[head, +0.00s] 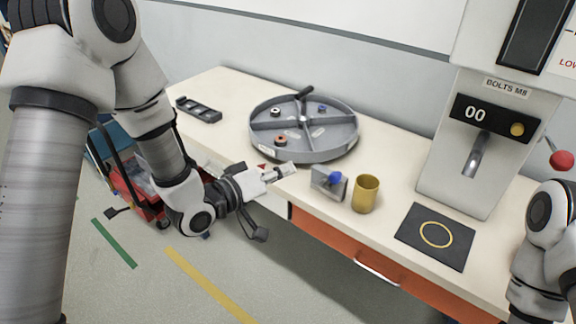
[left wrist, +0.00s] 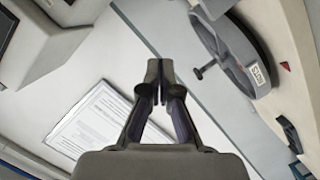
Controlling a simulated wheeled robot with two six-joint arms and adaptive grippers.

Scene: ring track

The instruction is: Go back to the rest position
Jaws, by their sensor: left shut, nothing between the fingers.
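My left gripper (head: 284,170) is in front of the near table edge, by the grey round turntable (head: 312,156). It is shut and holds nothing. In the left wrist view its dark fingers (left wrist: 159,80) meet at the tips, with wall behind them; the turntable's rim (left wrist: 236,62) shows at the upper right, apart from the fingers. My left arm comes down from the upper left, bent at the elbow. Part of my right arm (head: 546,235) shows at the right edge; its gripper is out of the picture.
On the table (head: 395,185) are a black tray (head: 199,109), a grey block with a blue knob (head: 328,183), a gold cup (head: 365,194) and a dark mat (head: 434,236) with a ring outline. A bolt dispenser (head: 490,140) stands right. A red cart (head: 140,190) stands behind my left arm.

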